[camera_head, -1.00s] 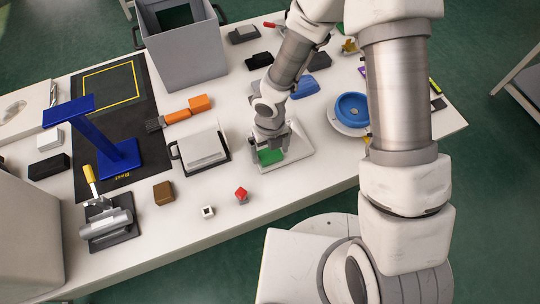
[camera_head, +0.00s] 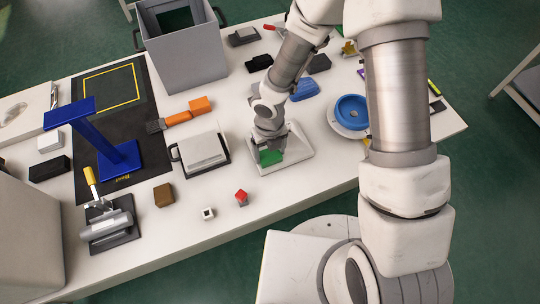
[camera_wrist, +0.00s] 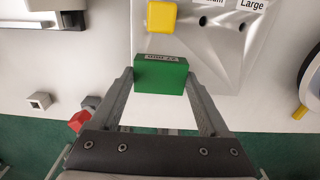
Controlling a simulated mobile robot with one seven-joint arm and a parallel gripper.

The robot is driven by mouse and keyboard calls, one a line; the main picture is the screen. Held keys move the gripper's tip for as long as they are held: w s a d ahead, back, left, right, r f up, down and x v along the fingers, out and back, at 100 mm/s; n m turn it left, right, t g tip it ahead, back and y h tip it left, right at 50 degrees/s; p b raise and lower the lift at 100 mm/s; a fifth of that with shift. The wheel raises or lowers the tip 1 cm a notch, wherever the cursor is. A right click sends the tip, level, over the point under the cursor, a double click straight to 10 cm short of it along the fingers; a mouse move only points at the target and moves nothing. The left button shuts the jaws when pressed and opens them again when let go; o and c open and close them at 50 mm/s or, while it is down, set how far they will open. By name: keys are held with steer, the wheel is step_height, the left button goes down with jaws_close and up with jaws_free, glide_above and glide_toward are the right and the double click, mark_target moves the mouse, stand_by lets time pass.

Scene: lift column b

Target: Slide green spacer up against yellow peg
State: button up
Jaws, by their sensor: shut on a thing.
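The green spacer (camera_wrist: 160,75) is a block with a dark printed label on its far side. My gripper (camera_wrist: 160,82) is shut on it, one finger at each side. In the head view the spacer (camera_head: 270,157) shows under my gripper (camera_head: 268,150), over the near left part of the pale plate (camera_head: 297,155). The yellow peg (camera_wrist: 162,16) looks square from above and stands on the plate, straight ahead of the spacer in the wrist view. A clear gap shows between them. The arm hides the peg in the head view.
The plate has dark holes and labels, one reading "Large", right of the peg. A red piece (camera_head: 241,195) and a small white cube (camera_head: 208,212) lie nearer the table's front edge. A white-topped box (camera_head: 203,149) stands left; a blue bowl (camera_head: 351,111) stands right.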

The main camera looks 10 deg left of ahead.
steer(key=shift+w+a+p, duration=0.4)
steer(key=shift+w+p, duration=0.05)
steer(key=shift+w, duration=0.25)
steer(key=shift+w+a+p, duration=0.4)
steer(key=shift+w+p, duration=0.05)
steer(key=shift+w, duration=0.2)
steer(key=o, duration=1.5)
step_height(320, 180, up, 17)
steer(key=p, duration=0.4)
steer(key=shift+r, duration=0.2)
